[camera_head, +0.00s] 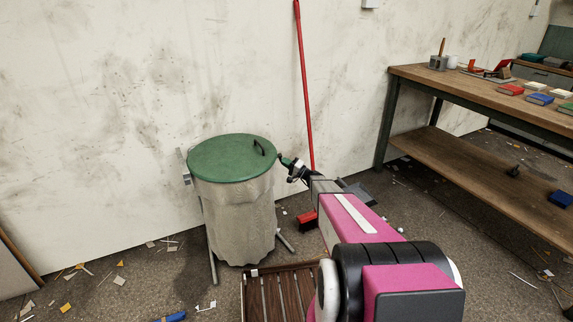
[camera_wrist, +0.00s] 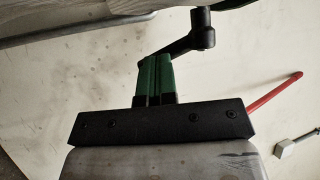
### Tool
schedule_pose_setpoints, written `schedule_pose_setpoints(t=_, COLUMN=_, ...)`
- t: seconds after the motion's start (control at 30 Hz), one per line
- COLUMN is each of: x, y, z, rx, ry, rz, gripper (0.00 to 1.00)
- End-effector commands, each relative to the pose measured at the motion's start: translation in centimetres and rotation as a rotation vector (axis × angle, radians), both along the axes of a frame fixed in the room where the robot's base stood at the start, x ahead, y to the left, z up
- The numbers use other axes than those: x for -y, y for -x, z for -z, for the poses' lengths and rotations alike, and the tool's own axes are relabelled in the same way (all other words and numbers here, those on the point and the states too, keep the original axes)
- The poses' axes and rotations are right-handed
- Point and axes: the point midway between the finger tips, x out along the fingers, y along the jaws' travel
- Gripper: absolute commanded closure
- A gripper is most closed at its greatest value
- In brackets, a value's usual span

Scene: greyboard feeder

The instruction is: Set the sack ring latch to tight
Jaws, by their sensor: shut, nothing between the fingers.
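The sack stand holds a pale grey sack (camera_head: 238,215) under a round green lid (camera_head: 225,158) with a black handle. A black latch lever (camera_wrist: 195,38) with a rounded end shows in the wrist view, beside the metal ring (camera_wrist: 85,32). My gripper (camera_head: 281,158) is at the right side of the ring, just below lid height. In the wrist view its green fingers (camera_wrist: 157,60) are shut together with nothing between them. Their tips are at the lever's lower arm, seemingly touching or very close; I cannot tell which. The lever is too small to make out in the head view.
A red broom (camera_head: 304,90) leans on the wall behind my gripper. A slatted wooden crate (camera_head: 283,292) is on the floor in front of the stand. A workbench (camera_head: 450,88) stands at the right. Scraps litter the floor.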

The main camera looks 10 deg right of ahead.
Motion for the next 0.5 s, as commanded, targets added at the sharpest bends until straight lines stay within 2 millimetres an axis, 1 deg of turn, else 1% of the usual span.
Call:
schedule_pose_setpoints(t=0.03, x=-0.1, y=-0.5, z=0.3, rx=0.039, ry=-0.013, rz=-0.001, gripper=1.0)
schedule_pose_setpoints(t=0.3, x=-0.5, y=-1.5, z=0.2, rx=0.263, ry=-0.085, rz=-0.002, gripper=1.0)
schedule_pose_setpoints(t=0.5, x=-0.7, y=-2.0, z=-0.3, rx=0.265, ry=-0.085, rz=-0.002, gripper=1.0)
